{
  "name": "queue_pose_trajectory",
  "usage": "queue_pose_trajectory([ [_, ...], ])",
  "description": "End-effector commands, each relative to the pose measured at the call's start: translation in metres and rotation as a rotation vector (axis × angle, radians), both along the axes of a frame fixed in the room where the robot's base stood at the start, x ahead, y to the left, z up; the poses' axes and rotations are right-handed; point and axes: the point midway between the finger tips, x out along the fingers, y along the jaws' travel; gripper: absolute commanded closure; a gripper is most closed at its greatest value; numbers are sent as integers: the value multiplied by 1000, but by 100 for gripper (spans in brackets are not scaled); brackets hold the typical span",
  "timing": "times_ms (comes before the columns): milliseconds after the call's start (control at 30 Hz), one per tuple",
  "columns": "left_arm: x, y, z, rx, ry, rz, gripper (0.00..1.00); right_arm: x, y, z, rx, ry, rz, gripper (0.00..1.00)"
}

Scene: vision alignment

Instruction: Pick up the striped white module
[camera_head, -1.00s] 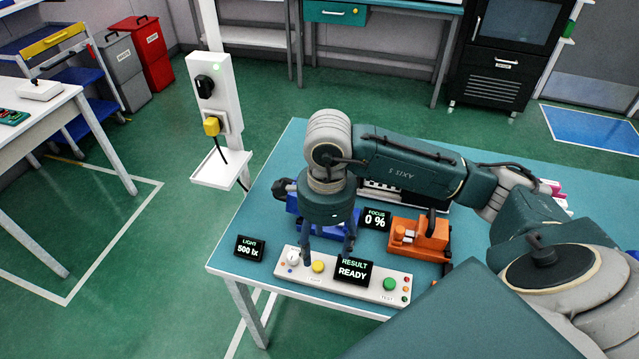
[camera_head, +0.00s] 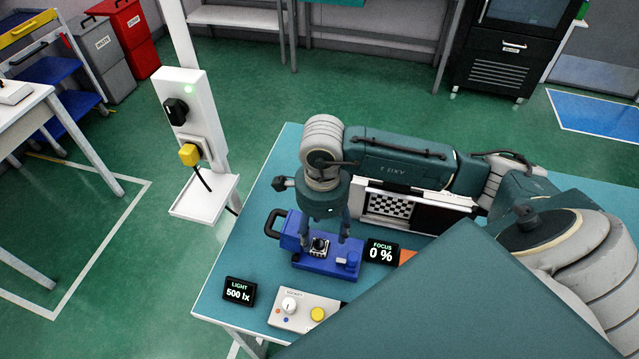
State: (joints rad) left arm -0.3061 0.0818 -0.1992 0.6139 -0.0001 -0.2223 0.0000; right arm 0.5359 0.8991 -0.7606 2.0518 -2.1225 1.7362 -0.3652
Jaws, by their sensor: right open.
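A small black-and-white part (camera_head: 319,248) sits on the blue fixture (camera_head: 332,266) on the teal table. It may be the striped white module, but it is too small for me to make out stripes. My right gripper (camera_head: 325,241) points down over the blue fixture, open, with its two fingers apart. The small part shows between the fingers, nearer the left one. I cannot tell how far above it the fingertips are. My left gripper is not in view.
A FOCUS display (camera_head: 381,252) stands just right of the fixture. A LIGHT display (camera_head: 239,291) and a control panel (camera_head: 289,312) are in front. A checkered board (camera_head: 388,206) is behind. A white post with a tray (camera_head: 204,199) stands left of the table.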

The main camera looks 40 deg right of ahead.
Motion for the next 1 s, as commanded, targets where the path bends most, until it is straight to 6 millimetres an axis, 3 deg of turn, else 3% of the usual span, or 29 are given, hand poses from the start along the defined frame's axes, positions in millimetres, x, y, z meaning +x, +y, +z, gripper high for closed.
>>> queue_pose_trajectory([
  [167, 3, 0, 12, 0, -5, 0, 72, -1, 2, -13, 0, 4, 0, 40],
  [400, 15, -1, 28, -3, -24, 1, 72, 1, 4, -48, 1, 2, -2, 40],
  [700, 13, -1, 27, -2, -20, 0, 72, 1, 3, -56, -1, -2, 1, 40],
  [933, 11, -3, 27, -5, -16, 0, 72, 1, 3, -55, 0, -1, 0, 84],
  [1000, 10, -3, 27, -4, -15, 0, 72, 1, 3, -55, 0, -1, 0, 89],
])
